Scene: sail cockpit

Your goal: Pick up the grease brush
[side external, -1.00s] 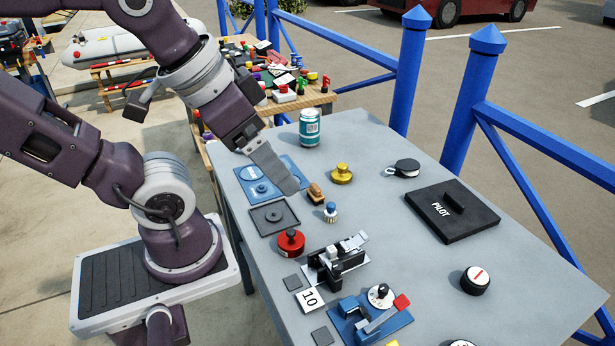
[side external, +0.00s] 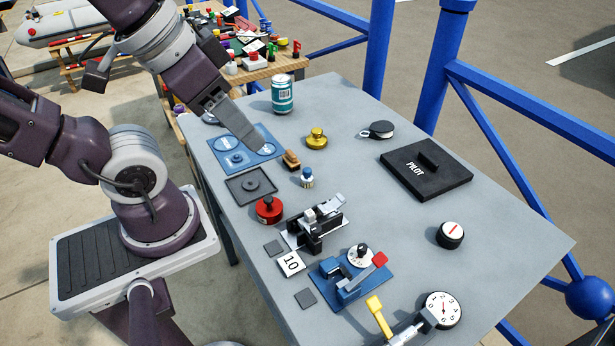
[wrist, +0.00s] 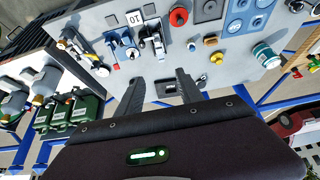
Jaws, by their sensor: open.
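A small brown wooden-looking piece (side external: 291,158), which I take to be the grease brush, lies on the grey table just right of the blue panel. It also shows as a small orange-brown piece in the wrist view (wrist: 211,41). Its bristles are too small to make out. My gripper (side external: 262,146) slants down from the upper left, its tips a little left of the brown piece in the side view. How high they are above the table I cannot tell. In the wrist view my gripper (wrist: 158,84) has its two fingers apart with nothing held between them.
A small blue-and-white bottle (side external: 307,178), a yellow knob (side external: 317,139) and a red knob (side external: 268,208) stand close by. A teal can (side external: 282,95) stands behind. The black PILOT board (side external: 427,169) lies right.

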